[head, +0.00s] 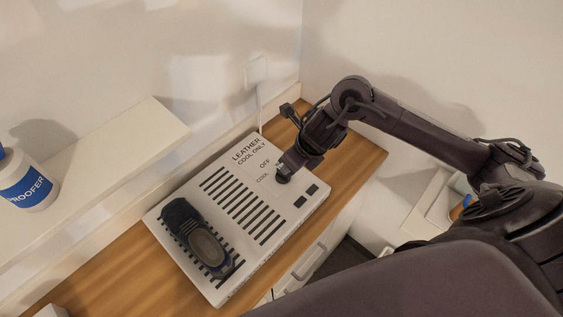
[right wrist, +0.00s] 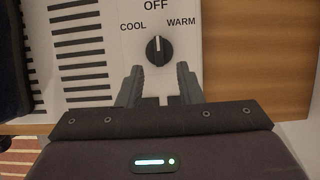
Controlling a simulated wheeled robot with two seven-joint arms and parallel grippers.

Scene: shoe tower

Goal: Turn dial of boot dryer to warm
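The boot dryer (head: 239,204) is a white box with black slots, lying on a wooden top. Its dial is a round black knob (right wrist: 158,50) with a white mark, between the printed words COOL and WARM and below OFF. The mark points up, towards OFF. My right gripper (right wrist: 160,82) is open and empty, its two fingers apart just below the knob in the right wrist view, not around it. In the head view my right gripper (head: 284,175) is over the dial and hides it. My left gripper is not in view.
A dark shoe (head: 198,238) lies on the slotted left part of the dryer. A white bottle with a blue label (head: 27,187) stands on the white ledge (head: 112,150). A cord runs up to a wall socket (head: 257,72). Bare wood lies right of the dryer.

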